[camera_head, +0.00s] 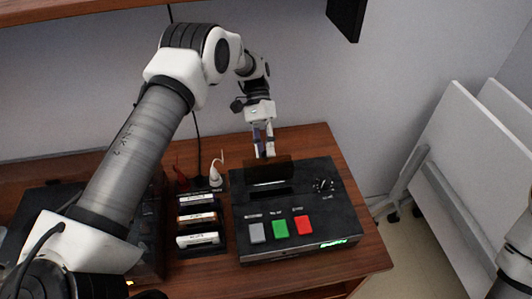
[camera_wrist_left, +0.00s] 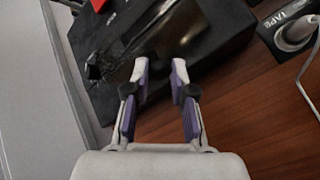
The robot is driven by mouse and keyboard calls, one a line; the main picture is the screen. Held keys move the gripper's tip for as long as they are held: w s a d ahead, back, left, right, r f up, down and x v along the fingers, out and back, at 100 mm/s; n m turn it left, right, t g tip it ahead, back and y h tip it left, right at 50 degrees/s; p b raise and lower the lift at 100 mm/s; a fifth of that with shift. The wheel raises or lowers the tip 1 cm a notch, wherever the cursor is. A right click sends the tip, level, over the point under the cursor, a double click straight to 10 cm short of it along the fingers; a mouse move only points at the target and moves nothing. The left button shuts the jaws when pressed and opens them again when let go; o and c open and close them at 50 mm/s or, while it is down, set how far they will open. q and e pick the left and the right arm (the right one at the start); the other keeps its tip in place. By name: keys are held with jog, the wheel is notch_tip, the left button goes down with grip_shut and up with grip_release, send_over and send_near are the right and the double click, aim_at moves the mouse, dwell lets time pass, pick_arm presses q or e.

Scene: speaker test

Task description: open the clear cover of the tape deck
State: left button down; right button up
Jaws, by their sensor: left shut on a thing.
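The black tape deck (camera_head: 345,215) sits on the wooden table, with grey, green and red buttons along its front. Its clear cover (camera_head: 282,172) shows as a dark see-through panel standing up from the deck at the back of the slot. My left gripper (camera_head: 264,154) is at the cover's upper edge, coming from behind the deck. In the left wrist view the fingers (camera_wrist_left: 160,70) are shut on the edge of the glossy cover (camera_wrist_left: 140,38), with the deck (camera_wrist_left: 222,22) beyond. The fingertips hide part of the edge. My right gripper is out of view.
Left of the deck, a rack holds several cassettes (camera_head: 198,239). A white plug-like item with a cable (camera_head: 215,177) stands behind the rack. The wall is close behind the table. White panels (camera_head: 470,150) stand to the right, beyond the table edge.

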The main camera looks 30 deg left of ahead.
pick_arm(q)
jog(key=shift+w+a+f+b, duration=0.2)
jog(key=shift+f+b, duration=0.15)
jog(key=shift+f, duration=0.2)
jog(key=shift+a+f, duration=0.1)
jog(key=shift+f, duration=0.05)
jog(key=c, duration=1)
grip_release()
jog(key=shift+a, duration=0.1)
jog(key=v, duration=0.7)
jog(key=shift+w+a, duration=0.2)
jog(key=shift+w, duration=0.05)
